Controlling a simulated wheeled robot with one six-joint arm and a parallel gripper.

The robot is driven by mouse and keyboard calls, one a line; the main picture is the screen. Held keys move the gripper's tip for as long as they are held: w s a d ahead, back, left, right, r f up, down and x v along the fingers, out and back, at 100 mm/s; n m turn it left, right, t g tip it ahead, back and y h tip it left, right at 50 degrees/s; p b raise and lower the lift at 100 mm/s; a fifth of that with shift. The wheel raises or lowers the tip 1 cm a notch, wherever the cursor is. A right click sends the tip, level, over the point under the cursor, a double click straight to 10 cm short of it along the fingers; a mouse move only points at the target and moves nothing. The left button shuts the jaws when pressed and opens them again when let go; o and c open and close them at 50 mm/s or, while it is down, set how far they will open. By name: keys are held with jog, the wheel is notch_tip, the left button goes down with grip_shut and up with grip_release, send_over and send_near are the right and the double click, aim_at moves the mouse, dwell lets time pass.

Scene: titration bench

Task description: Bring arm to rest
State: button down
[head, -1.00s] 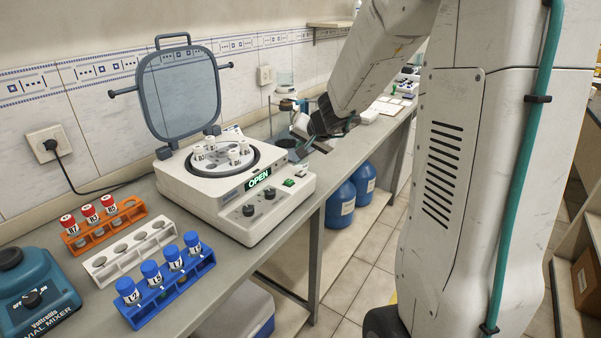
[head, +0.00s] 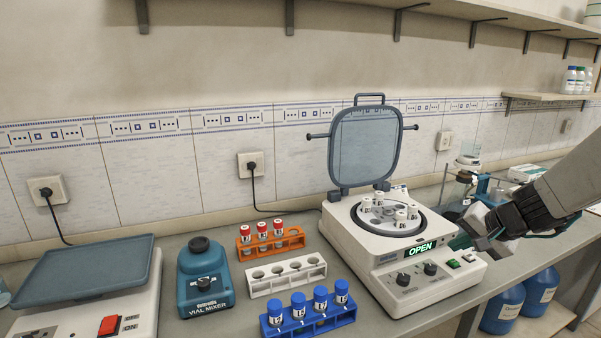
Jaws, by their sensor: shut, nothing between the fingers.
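My gripper (head: 474,236) is at the right of the head view, in front of the right side of the centrifuge (head: 445,282). Its fingers look closed, with nothing held between them. My arm reaches in from the right edge. The centrifuge lid (head: 366,146) stands raised, and its green display reads OPEN. Several white-capped vials (head: 400,217) sit in the rotor. The gripper and wrist hide part of the bench behind the centrifuge's right side.
A blue rack (head: 315,325) holds several blue-capped vials. A white rack (head: 287,279) is empty. An orange rack (head: 287,243) holds three red-capped vials. A vial mixer (head: 204,280) and a flat-topped device (head: 90,285) stand left. Blue jugs (head: 503,308) sit below the bench.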

jog(key=s+a+r+n+g+h, duration=0.1)
jog(key=s+a+r+n+g, duration=0.1)
jog(key=s, duration=0.7)
jog(key=s+a+r+n+g+h, duration=0.1)
jog(key=s+a, duration=0.4)
jog(key=s, duration=0.5)
jog(key=s+a+r+n+g+h, duration=0.1)
jog(key=s+a+r+n+g, duration=0.2)
jog(key=s, duration=0.7)
jog(key=shift+a+r+n, duration=0.5)
jog(key=shift+r+n, duration=0.05)
jog(key=shift+n, duration=0.65)
jog(key=shift+s, duration=0.1)
